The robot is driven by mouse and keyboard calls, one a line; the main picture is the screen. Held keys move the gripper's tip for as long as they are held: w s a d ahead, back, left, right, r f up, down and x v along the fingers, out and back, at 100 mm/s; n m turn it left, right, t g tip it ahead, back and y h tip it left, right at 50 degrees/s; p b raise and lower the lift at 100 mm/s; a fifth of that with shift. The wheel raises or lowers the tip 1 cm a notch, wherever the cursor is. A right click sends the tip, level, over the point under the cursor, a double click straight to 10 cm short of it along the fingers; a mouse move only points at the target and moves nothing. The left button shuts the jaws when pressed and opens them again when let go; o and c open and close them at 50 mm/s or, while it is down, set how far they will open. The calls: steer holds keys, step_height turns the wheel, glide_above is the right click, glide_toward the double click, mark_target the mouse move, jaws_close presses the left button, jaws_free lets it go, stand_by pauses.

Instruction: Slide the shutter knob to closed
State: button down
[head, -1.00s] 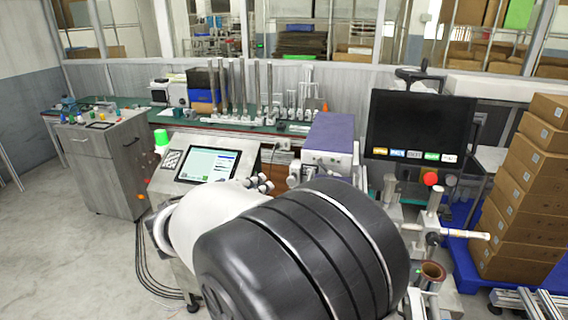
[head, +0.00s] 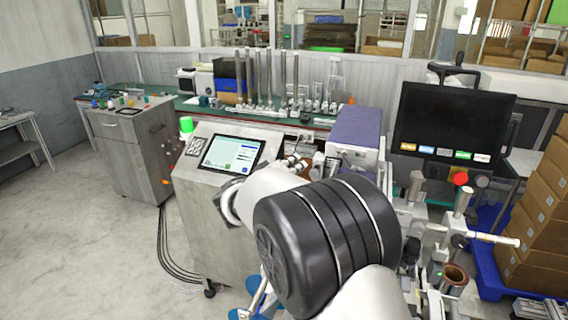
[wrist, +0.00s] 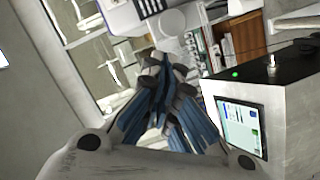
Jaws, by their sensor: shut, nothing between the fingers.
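My gripper (wrist: 158,95) shows in the wrist view with its blue-padded fingers together and nothing between them. It is in the air, apart from the equipment in that view. I cannot make out a shutter knob for certain. A small silver post (wrist: 271,62) stands on a dark-topped cabinet (wrist: 290,75) at the right of the wrist view, near a green light (wrist: 235,74); I cannot tell whether it is the knob. In the head view my arm covers the middle, and I cannot make out my gripper there.
A console with a lit screen (head: 231,153) stands left of my arm. A purple-topped machine (head: 355,135) and a dark monitor (head: 452,125) with a red button (head: 460,179) stand to the right. Stacked cartons (head: 540,210) fill the right edge. The floor at left (head: 70,230) is clear.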

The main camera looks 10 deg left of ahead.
steer(key=shift+d+f, duration=0.35)
steer(key=shift+d, duration=0.05)
steer(key=shift+s, duration=0.1)
step_height(320, 180, down, 4)
steer(key=b, duration=0.5)
steer(key=shift+b, duration=0.3)
steer(key=shift+a+r, duration=0.1)
steer(key=shift+r, duration=0.05)
